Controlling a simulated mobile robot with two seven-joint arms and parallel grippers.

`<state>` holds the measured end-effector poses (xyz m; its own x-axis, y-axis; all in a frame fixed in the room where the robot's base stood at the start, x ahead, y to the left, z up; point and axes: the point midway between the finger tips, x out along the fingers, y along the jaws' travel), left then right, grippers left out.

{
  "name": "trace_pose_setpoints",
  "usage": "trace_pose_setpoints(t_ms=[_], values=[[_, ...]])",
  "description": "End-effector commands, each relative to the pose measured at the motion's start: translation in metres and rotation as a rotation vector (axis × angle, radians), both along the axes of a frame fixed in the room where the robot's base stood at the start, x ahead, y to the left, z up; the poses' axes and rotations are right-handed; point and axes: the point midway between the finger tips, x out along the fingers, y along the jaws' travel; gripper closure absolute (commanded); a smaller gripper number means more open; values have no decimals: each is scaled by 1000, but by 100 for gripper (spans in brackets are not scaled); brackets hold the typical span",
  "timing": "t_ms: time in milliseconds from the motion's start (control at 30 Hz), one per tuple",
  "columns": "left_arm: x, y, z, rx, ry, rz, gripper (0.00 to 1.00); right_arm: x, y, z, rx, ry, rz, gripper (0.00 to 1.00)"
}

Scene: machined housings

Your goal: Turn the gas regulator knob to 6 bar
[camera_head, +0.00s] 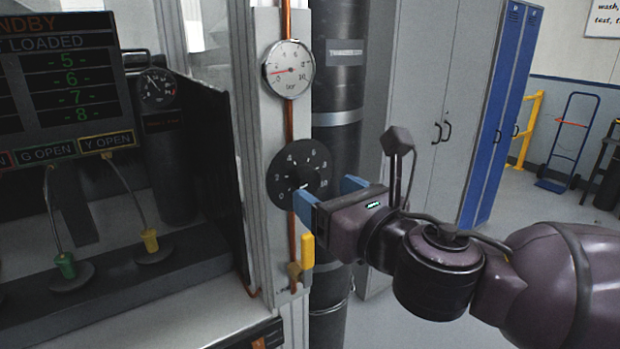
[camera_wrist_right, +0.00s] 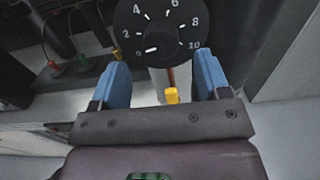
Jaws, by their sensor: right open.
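The gas regulator knob (camera_head: 294,172) is black and sits on a round dial with white numbers from 0 to 10, on the panel post. In the right wrist view the knob (camera_wrist_right: 160,33) shows a thick white mark pointing toward 0. A round pressure gauge (camera_head: 289,69) marked in bar is above it; its red needle points to the left, at the low end. My right gripper (camera_head: 328,197) is open, its blue fingers apart and empty, just in front of the dial's lower right. The fingers (camera_wrist_right: 162,70) show below the dial in the wrist view. My left gripper is not in view.
A yellow valve handle (camera_head: 307,250) is on the copper pipe below the knob. A dark cylinder (camera_head: 338,100) stands right behind the post. A machine with a display (camera_head: 75,75) is at the left. Grey and blue lockers (camera_head: 440,90) stand behind.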

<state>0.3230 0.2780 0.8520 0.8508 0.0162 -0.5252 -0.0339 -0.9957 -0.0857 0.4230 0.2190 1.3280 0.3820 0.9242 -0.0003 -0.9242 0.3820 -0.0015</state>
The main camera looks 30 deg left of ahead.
Motion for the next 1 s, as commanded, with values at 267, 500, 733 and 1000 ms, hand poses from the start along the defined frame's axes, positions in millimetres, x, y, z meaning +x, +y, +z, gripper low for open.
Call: trace_pose_setpoints(t_ms=[267, 500, 733, 1000], values=[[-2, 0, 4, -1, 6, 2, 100, 14, 35, 1, 0, 1, 0, 30], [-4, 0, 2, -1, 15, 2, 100, 19, 45, 0, 0, 1, -1, 30], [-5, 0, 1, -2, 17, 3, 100, 19, 45, 0, 0, 1, -1, 30], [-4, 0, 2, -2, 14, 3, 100, 19, 45, 0, 0, 1, -1, 69]])
